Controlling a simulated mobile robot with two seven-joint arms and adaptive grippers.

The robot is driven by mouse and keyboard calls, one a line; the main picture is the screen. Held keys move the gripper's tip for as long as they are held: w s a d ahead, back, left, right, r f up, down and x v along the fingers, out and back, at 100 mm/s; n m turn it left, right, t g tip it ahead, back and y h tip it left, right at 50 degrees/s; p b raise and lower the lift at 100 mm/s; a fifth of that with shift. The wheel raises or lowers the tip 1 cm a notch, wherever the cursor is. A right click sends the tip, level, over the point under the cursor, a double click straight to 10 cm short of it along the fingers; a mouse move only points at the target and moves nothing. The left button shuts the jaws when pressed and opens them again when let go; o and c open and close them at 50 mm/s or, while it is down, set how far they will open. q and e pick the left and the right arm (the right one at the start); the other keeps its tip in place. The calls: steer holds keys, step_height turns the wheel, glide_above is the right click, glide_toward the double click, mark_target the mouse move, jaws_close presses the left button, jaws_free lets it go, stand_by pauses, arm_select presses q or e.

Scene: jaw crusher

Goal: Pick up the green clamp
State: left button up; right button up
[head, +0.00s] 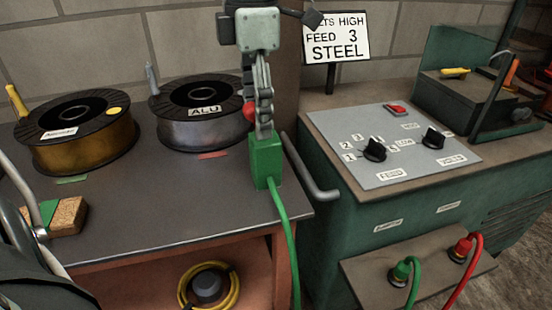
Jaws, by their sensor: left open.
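The green clamp (266,157) is a green block near the right front corner of the dark workbench (190,235). A green cable runs from it down past the bench edge. My left gripper (265,130), grey and seen nearly edge-on, points down directly above the clamp, with its fingertips at the clamp's top. It is open. I cannot tell whether the fingers touch the clamp, as they overlap it in this view. My right gripper is not in view.
Two wire spools, brown (85,150) and grey (200,130), stand behind on the bench, left of the gripper. A red ball-like part (249,111) shows beside the fingers. A grey bent rail (312,170) and a green control cabinet (400,215) are close on the right.

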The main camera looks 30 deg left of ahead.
mark_target(266, 156)
arm_select(q)
steer(key=f, duration=0.4)
steer(key=shift+w+d+f, duration=0.35)
steer(key=shift+w+d, duration=0.05)
steer(key=shift+f, duration=0.45)
steer(key=c, duration=0.7)
jaws_close()
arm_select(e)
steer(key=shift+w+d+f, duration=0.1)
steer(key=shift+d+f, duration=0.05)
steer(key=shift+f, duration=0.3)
